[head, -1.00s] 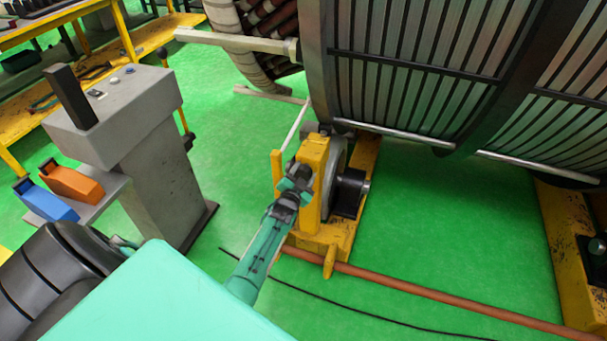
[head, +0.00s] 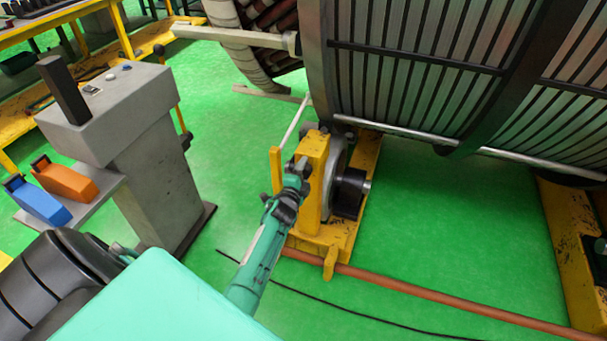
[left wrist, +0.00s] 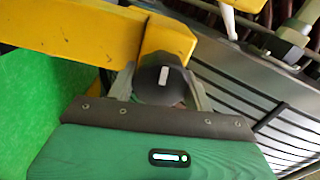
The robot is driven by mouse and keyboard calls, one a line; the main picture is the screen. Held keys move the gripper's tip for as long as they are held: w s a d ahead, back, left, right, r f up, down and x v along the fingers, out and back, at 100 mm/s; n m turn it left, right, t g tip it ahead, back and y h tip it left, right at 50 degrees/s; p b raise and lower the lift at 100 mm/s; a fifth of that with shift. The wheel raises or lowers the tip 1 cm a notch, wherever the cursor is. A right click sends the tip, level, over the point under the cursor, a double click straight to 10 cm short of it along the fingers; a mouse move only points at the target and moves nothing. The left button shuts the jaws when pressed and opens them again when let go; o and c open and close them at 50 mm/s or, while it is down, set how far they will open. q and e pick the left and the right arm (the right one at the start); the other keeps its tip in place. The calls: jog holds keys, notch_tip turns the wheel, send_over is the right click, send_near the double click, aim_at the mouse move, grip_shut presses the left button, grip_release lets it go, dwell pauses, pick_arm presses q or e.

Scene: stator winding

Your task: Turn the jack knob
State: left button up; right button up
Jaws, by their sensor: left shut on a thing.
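The jack is the yellow stand (head: 313,160) with a grey wheel and a black roller (head: 350,192), on the floor below the big stator drum. The jack knob (left wrist: 160,82) is round and dark with a white mark, and shows in the left wrist view against the yellow jack. My left gripper (head: 302,168) is at the near side of the jack, and its fingers are shut around the knob in the left wrist view (left wrist: 158,88). The knob is mostly hidden by the gripper in the head view. My right gripper does not show.
The stator drum (head: 420,85) hangs close above and behind the jack. A reddish pipe (head: 430,293) and a black cable (head: 330,309) lie on the green floor. A grey console (head: 130,130) stands at left, with blue and orange tools (head: 66,181) on its shelf.

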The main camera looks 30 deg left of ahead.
pick_arm(q)
jog(key=shift+f+m+b, duration=0.1)
jog(key=shift+m+b, duration=0.2)
jog(key=shift+m, duration=0.5)
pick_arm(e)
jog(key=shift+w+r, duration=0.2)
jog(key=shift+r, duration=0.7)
pick_arm(q)
jog(key=o, duration=1)
jog(key=shift+c, duration=0.2)
jog(key=v, duration=1.4)
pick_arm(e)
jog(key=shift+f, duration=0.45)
pick_arm(q)
jog(key=shift+w+a, duration=0.1)
